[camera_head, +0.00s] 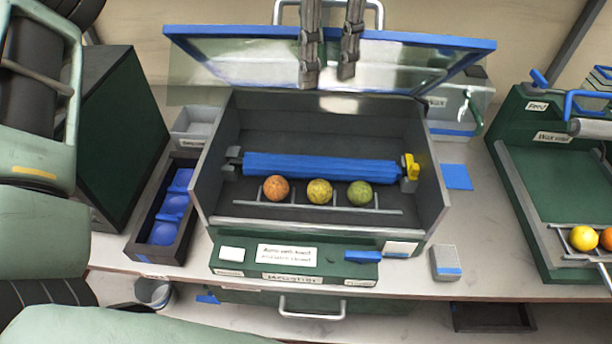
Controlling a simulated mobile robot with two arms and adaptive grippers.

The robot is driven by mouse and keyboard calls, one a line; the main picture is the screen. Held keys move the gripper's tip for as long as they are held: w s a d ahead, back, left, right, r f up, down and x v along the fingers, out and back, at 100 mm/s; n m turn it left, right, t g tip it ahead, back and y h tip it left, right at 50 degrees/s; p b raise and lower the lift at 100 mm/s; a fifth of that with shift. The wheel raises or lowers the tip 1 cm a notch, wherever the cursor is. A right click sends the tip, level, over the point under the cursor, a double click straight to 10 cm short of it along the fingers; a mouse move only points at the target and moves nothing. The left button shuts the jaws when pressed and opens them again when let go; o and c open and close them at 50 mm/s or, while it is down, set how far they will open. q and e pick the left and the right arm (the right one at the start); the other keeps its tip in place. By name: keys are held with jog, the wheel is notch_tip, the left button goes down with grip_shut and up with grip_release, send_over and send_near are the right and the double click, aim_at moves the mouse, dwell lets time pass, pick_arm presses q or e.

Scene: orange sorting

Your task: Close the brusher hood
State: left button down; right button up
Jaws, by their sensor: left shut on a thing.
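The brusher is a grey open-topped box (212,180) with a blue roller brush (320,167) inside. Its blue-framed clear hood (220,55) stands raised above the box, tilted open. A grey handle (279,12) is on the hood's top edge. My left gripper (329,76) reaches down over this edge, its two dark fingers in front of the pane. It is shut on the hood handle; the exact contact is cut off by the top of the view. Three fruits, an orange one (276,188), a yellow one (319,191) and a green one (360,193), sit on the rails below the brush.
A labelled green panel (225,268) is at the box's front. A dark tray with blue cups (140,244) stands left, a small grey block (446,262) right. A green machine (545,200) at the far right holds a yellow and an orange fruit. My arm links fill the left side.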

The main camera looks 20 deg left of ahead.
pick_arm(q)
jog(key=shift+f+b, duration=1.15)
jog(key=shift+f, duration=0.6)
pick_arm(e)
notch_tip(320, 180, down, 2)
jog(key=shift+f, duration=0.25)
pick_arm(q)
jog(key=shift+r, duration=0.1)
jog(key=shift+s+d+r+p, duration=0.25)
jog(key=shift+r+p, duration=0.3)
jog(key=shift+r, duration=0.2)
jog(key=shift+s+d+r+p, duration=0.1)
jog(key=shift+d+r+p, duration=0.1)
jog(key=shift+r+p, duration=0.45)
jog(key=shift+d+r, duration=0.2)
jog(key=shift+r, duration=0.4)
jog(key=shift+s+r, duration=0.15)
jog(key=shift+s, duration=0.2)
pick_arm(e)
jog(key=r, duration=0.2)
jog(key=shift+w+r, duration=0.3)
jog(key=shift+d, duration=0.1)
